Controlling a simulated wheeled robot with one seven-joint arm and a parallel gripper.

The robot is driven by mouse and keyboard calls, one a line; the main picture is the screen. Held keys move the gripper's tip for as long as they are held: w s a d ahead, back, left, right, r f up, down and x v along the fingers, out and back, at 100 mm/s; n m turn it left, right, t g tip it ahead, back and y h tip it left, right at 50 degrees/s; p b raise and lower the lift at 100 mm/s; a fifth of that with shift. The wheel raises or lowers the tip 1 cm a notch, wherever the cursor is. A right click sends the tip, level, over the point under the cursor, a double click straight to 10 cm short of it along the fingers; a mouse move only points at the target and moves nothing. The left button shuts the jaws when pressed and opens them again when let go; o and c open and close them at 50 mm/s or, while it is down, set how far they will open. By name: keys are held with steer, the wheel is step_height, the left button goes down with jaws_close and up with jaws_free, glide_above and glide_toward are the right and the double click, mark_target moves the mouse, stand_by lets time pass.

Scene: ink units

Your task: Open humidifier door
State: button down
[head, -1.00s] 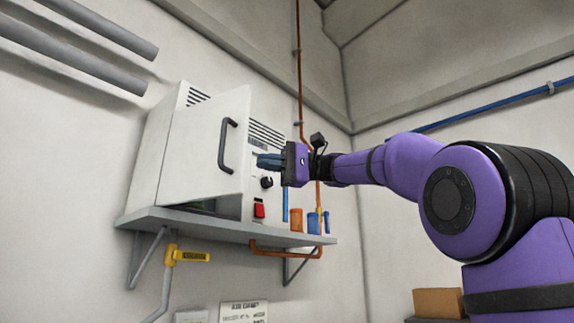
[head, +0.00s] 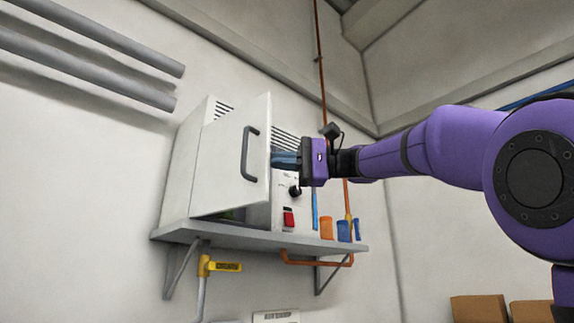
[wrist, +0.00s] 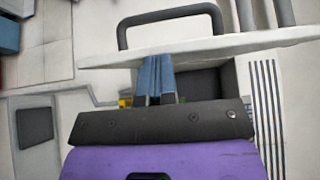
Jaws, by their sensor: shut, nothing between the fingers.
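The humidifier is a white box (head: 186,165) on a wall shelf, with vents and a control panel on its front. Its white door (head: 225,160) stands partly open, with a dark bar handle (head: 249,152) on its outer face. My gripper (head: 275,160) is at the door's free edge, in front of the control panel. In the wrist view my blue fingers (wrist: 155,62) are shut together and empty. They are on the inner side of the door (wrist: 200,47), with the handle (wrist: 170,14) beyond it. The tips are at the panel; contact cannot be told. A dark opening (wrist: 203,85) shows beside them.
The grey shelf (head: 260,240) carries orange and blue cups (head: 327,228) to the right of the box. A black knob (head: 295,191) and a red switch (head: 288,218) are close below my gripper. A yellow-handled valve (head: 220,266) is under the shelf. Cardboard boxes (head: 478,308) stand low at right.

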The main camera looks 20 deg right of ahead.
steer(key=s+a+t, duration=0.1)
steer(key=a, duration=0.1)
steer(key=s+a+m, duration=0.1)
steer(key=s+a+t+h, duration=0.1)
steer(key=a, duration=0.1)
steer(key=shift+s+a+m+t, duration=0.1)
steer(key=shift+a+m+t, duration=0.2)
steer(key=shift+m, duration=0.1)
steer(key=shift+s+a, duration=0.25)
steer(key=shift+a, duration=0.35)
